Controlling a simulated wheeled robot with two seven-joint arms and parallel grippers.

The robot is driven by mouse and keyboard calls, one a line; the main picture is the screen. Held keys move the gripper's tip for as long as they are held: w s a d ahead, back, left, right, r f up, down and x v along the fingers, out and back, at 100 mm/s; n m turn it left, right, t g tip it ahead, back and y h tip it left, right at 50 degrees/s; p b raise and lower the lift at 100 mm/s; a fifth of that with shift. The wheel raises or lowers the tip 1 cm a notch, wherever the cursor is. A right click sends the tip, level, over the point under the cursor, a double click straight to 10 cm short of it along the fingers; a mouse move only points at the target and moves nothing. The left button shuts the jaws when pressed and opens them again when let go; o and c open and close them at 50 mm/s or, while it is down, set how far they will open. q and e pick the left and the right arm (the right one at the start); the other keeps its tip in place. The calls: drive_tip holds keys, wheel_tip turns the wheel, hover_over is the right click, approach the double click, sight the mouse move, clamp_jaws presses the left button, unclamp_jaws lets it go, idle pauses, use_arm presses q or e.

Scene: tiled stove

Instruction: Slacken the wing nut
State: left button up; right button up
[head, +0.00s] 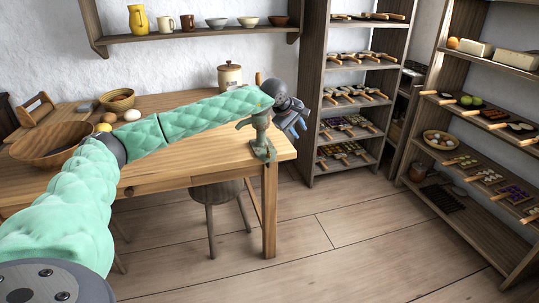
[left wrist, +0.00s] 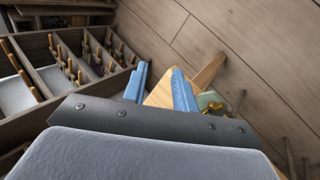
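A green metal device (head: 261,138), shaped like a hand grinder, stands clamped at the right front corner of the wooden table (head: 225,145). My left gripper (head: 298,126) is just right of its upper part, fingers pointing down and to the right. In the left wrist view the two blue fingers (left wrist: 160,88) are apart, with only the table corner (left wrist: 160,95) seen beyond the gap. A green part of the device with a brass-coloured piece (left wrist: 214,106) shows right of the fingers. I cannot tell whether that piece is the wing nut. My right gripper is not in view.
A wooden bowl (head: 48,146), a small basket (head: 117,99) and a lidded jar (head: 229,77) stand on the table. A stool (head: 217,193) is under it. Shelves with trays (head: 345,95) stand behind and to the right. The floor (head: 330,240) in front is clear.

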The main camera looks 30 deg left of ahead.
sight(269, 150)
use_arm(q)
drive_tip(key=s+a+f+m+g+y, duration=0.2)
drive_tip(key=s+a+m+g+y, duration=0.1)
drive_tip(key=s+a+m+y, duration=0.4)
drive_tip(key=shift+n+h, duration=0.8)
drive_tip(key=shift+n, duration=0.1)
drive_tip(key=shift+w+a+x, duration=0.1)
drive_tip(key=shift+w+x, duration=0.1)
drive_tip(key=shift+x, duration=1.85)
drive_tip(key=shift+w+a+x, duration=0.15)
drive_tip(key=shift+w+x, duration=0.05)
drive_tip(key=shift+x, duration=1.9)
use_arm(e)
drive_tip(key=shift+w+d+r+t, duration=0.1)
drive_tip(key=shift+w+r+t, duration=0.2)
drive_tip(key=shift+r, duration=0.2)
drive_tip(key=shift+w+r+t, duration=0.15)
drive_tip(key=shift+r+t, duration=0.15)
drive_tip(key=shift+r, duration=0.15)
use_arm(q)
drive_tip(key=shift+r, duration=0.2)
clamp_jaws()
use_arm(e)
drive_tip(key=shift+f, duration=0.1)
